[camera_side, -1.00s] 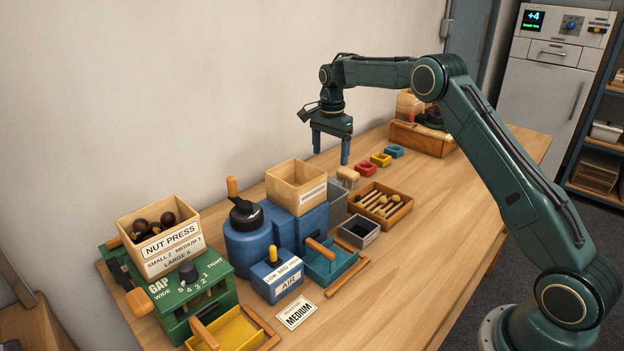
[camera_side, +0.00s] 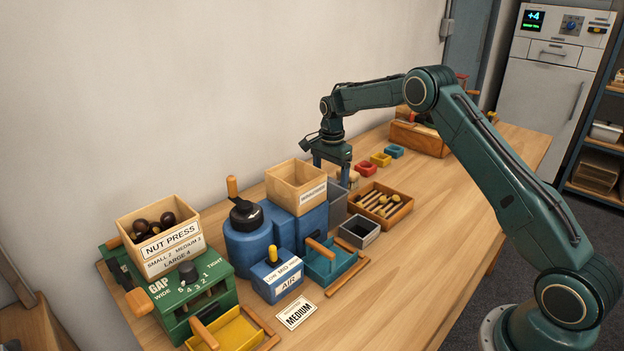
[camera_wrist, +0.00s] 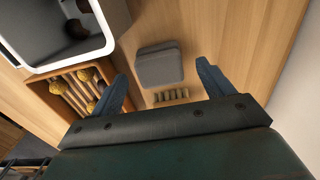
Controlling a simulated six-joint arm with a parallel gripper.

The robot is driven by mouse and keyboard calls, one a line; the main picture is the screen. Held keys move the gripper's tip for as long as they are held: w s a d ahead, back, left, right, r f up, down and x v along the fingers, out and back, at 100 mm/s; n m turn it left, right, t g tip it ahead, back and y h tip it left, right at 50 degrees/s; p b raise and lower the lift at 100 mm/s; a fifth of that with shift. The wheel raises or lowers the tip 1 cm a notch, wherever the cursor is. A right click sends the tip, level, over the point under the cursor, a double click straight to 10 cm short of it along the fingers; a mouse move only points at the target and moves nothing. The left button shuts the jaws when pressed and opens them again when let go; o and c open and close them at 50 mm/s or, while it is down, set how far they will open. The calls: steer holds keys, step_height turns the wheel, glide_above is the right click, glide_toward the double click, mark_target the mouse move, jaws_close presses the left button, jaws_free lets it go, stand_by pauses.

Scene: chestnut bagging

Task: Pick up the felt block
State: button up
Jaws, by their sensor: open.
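My gripper (camera_side: 333,172) is open and points down beside the far side of the blue machine. In the wrist view my gripper (camera_wrist: 162,72) has its two blue fingers apart, with nothing held between them. A grey, soft-edged block (camera_wrist: 160,65), which looks like the felt block, lies on the wood tabletop below, lined up with the gap between the fingers. A short row of pale stubs (camera_wrist: 171,96) lies close to its near edge. In the side view I cannot make out the grey block; the gripper and the bins hide that spot.
A wooden tray with sticks (camera_side: 381,205) and a grey bin (camera_side: 338,201) stand close by. A white-rimmed bin (camera_wrist: 72,58) is at the upper left of the wrist view. Red (camera_side: 365,168), yellow (camera_side: 381,159) and blue (camera_side: 396,151) rings lie behind.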

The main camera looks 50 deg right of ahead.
mark_target(330, 181)
steer(key=shift+f, duration=1.3)
steer(key=c, duration=1.2)
steer(key=shift+r, duration=0.2)
step_height(330, 181, up, 20)
steer(key=shift+f, duration=0.15)
